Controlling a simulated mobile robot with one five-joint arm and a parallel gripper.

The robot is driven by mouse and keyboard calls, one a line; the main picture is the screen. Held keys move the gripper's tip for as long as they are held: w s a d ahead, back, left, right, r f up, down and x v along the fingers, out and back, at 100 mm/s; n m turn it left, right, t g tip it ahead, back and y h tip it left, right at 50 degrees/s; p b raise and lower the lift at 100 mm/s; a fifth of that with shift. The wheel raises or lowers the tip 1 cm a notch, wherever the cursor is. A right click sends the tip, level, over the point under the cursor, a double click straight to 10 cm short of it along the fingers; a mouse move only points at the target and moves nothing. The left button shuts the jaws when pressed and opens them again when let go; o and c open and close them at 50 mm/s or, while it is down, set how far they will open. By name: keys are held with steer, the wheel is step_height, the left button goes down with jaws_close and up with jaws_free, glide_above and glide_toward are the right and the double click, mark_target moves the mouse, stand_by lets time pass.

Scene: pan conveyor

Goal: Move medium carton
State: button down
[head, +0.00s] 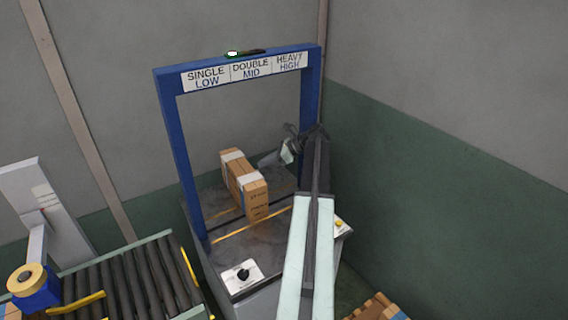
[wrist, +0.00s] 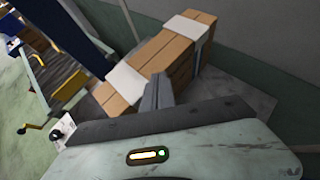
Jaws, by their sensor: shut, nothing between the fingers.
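A brown carton (head: 257,203) with white bands stands on the grey table under the blue frame. In the wrist view the carton (wrist: 182,72) lies just beyond my fingers, its long side running diagonally. My gripper (head: 264,160) is to the right of the carton's upper part in the head view, with a small gap visible there. In the wrist view my gripper (wrist: 157,92) is shut and empty, its fingers overlapping the carton's near side in the picture. Whether they touch it I cannot tell.
The blue frame (head: 181,150) carries a sign reading SINGLE LOW, DOUBLE MID, HEAVY HIGH (head: 246,72). A control box with a black knob (head: 242,275) sits at the table's front. A roller conveyor (head: 130,285) is at lower left. A wall is close on the right.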

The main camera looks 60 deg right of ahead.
mark_target(245, 168)
steer(key=w, duration=0.1)
steer(key=w+a, duration=0.1)
steer(key=w, duration=0.1)
steer(key=w+a, duration=0.1)
steer(key=shift+w+a, duration=0.2)
steer(key=shift+w, duration=0.15)
steer(key=shift+w+f+b, duration=0.1)
steer(key=shift+f+b, duration=0.5)
steer(key=shift+f, duration=0.2)
steer(key=shift+s+a, duration=0.15)
steer(key=shift+s, duration=0.05)
steer(key=shift+s+b, duration=0.1)
steer(key=shift+b, duration=0.2)
